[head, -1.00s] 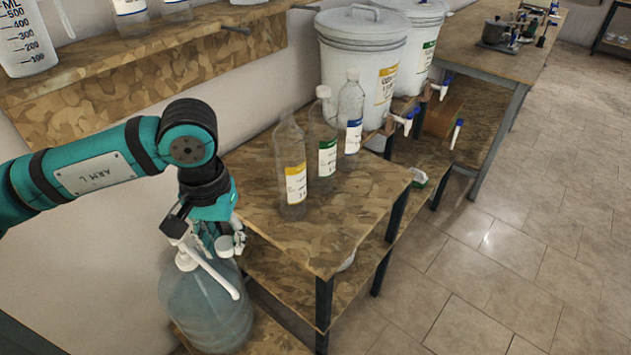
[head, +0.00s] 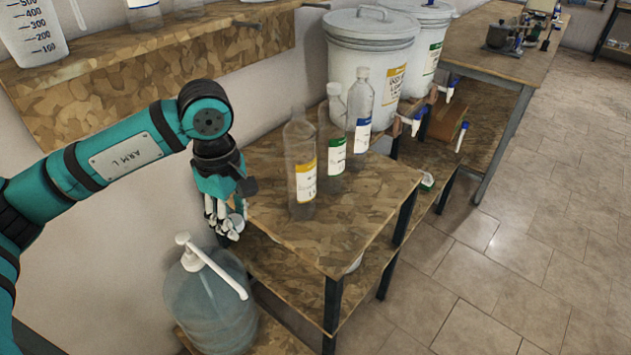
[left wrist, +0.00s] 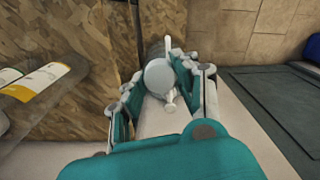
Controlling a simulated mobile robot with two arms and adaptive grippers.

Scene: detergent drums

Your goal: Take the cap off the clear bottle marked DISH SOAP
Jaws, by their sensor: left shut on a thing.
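Three clear bottles stand on the upper board of the bench in the head view. The yellow-label bottle (head: 301,185) shows no cap on its top. The green-label bottle (head: 332,150) has a white cap (head: 334,89). The blue-label bottle (head: 361,105) stands behind them. The label words are too small to read, so I cannot tell which says DISH SOAP. My left gripper (head: 235,224) is left of the bottles and apart from them, shut on a white round cap (left wrist: 159,76). The yellow-label bottle also shows in the left wrist view (left wrist: 38,84). My right gripper is out of view.
A large bluish pump jug (head: 209,305) stands below my left gripper. Two white drums with taps, the nearer one (head: 350,60) beside the bottles, stand behind. A wall shelf (head: 150,70) holds more containers. The board's front is clear.

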